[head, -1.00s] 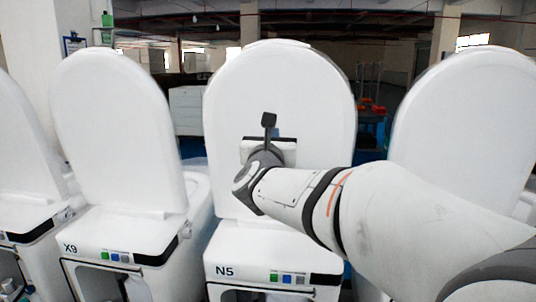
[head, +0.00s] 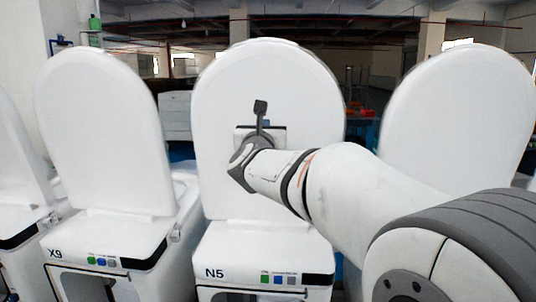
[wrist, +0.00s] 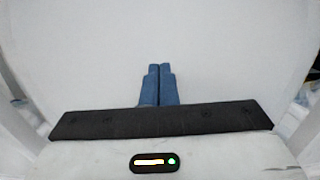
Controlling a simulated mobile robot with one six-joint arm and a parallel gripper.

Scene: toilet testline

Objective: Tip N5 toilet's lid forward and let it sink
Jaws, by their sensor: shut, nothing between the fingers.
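The N5 toilet (head: 215,255) stands in the middle of the head view. Its white lid (head: 270,75) is raised upright, with its broad back face toward me. My arm reaches in from the right, and its end is in front of the lid's middle. In the wrist view my gripper (wrist: 160,68) shows blue fingers shut together with nothing between them. The pale lid surface (wrist: 75,60) fills the view beyond the fingertips. I cannot tell whether the fingertips touch it.
The X9 toilet (head: 80,250) stands to the left with its lid (head: 100,130) raised. Another raised lid (head: 460,110) stands close on the right, behind my arm. Narrow gaps separate the lids. Orange items (head: 360,112) show in the background.

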